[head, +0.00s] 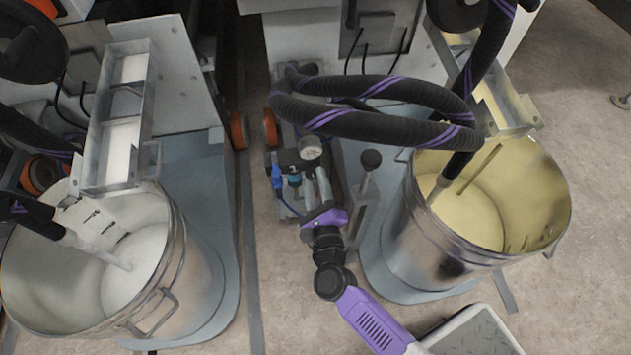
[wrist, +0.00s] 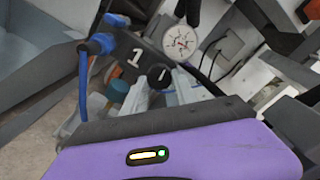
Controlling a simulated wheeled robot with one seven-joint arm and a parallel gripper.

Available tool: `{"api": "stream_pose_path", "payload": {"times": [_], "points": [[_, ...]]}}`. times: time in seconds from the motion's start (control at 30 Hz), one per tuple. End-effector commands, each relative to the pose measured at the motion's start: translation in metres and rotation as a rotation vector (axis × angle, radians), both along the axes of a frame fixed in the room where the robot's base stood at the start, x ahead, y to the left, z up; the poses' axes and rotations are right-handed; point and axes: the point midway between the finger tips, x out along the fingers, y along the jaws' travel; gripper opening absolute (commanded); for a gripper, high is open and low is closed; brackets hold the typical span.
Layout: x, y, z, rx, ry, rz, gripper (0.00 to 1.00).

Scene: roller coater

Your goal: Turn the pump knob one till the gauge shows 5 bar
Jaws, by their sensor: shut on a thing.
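The pump knob one (wrist: 159,76) is a round black knob with a white mark, beside a white "1" on the dark pump block (wrist: 125,70). The white-faced pressure gauge (wrist: 180,42) with a red needle stands just behind it. The gauge also shows in the head view (head: 310,147); its figures are too small to read in either view. My gripper (head: 314,175) reaches down to the pump from the front. In the wrist view its pale fingers (wrist: 163,90) are shut on the knob. In the head view the fingers and wrist hide the knob.
A blue hose fitting (head: 277,178) and a teal knob (head: 294,180) sit left of my gripper. Thick black hoses (head: 370,103) arch behind and above. A bucket of white coating (head: 170,270) stands left, one of yellow (head: 405,225) right. A black-knobbed lever (head: 370,160) stands close right.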

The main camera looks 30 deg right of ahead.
Motion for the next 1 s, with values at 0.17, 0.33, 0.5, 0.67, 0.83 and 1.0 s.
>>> {"api": "stream_pose_path", "payload": {"times": [0.17, 0.33, 0.5, 0.67, 0.83, 1.0], "points": [[-0.0007, 0.0002, -0.0014, 0.082, -0.024, 0.000, 0.00], [-0.0007, 0.0002, -0.0016, 0.126, -0.038, 0.000, 0.00], [-0.0007, 0.0002, -0.0017, 0.144, -0.044, 0.000, 0.00], [-0.0008, 0.0001, -0.0018, 0.147, -0.045, 0.000, 0.00], [-0.0008, 0.0002, -0.0018, 0.146, -0.045, 0.000, 0.00], [-0.0006, 0.0001, -0.0017, 0.146, -0.045, 0.000, 0.55]]}}
